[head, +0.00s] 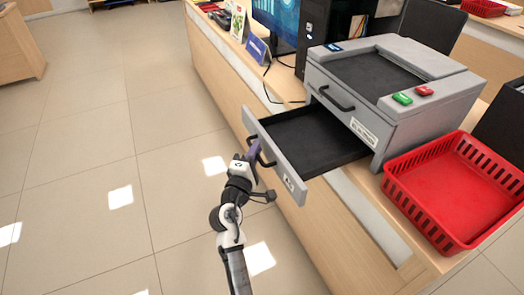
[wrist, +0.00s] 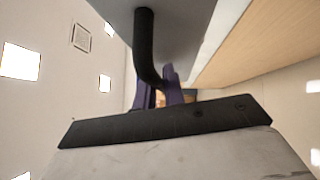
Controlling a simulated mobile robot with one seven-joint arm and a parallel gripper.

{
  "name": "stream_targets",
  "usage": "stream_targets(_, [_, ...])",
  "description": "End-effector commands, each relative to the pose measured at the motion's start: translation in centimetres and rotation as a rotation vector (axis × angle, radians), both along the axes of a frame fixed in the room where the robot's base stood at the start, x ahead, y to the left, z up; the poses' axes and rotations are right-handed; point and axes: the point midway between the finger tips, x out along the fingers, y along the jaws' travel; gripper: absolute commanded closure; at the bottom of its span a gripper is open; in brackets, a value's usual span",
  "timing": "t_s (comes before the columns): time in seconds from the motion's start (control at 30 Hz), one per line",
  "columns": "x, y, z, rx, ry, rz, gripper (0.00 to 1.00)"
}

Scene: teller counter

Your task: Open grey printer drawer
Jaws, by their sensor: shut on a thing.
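The grey printer (head: 392,85) stands on the wooden counter. Its lower drawer (head: 305,140) is pulled far out, and the black inside shows empty. The grey drawer front (head: 285,172) overhangs the counter's edge and has a black bar handle (head: 264,160). My gripper (head: 254,150) is at this handle, with its purple fingers shut on it. In the wrist view the black handle (wrist: 146,50) runs down between the purple fingers (wrist: 160,90); the exact contact is partly hidden. An upper drawer with its own black handle (head: 336,99) is closed.
A red plastic basket (head: 455,190) stands right of the printer on the counter. A green and a red button (head: 424,90) sit on the printer's top. A black computer tower (head: 318,35) and a monitor are behind it. The tiled floor (head: 100,150) at left is clear.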

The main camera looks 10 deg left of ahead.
Motion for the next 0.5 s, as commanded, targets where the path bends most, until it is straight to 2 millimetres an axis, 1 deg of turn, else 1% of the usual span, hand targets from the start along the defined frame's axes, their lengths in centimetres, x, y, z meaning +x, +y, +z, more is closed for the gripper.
stream_targets(0.27, [0.01,0.12,0.07,-0.001,-0.002,0.003,1.0])
stream_targets(0.3, [0.01,0.12,0.07,-0.001,-0.002,0.003,0.85])
stream_targets(0.33, [0.02,0.11,0.08,-0.001,-0.002,0.002,0.81])
stream_targets(0.5, [0.02,0.06,0.05,0.0,-0.001,0.002,0.8])
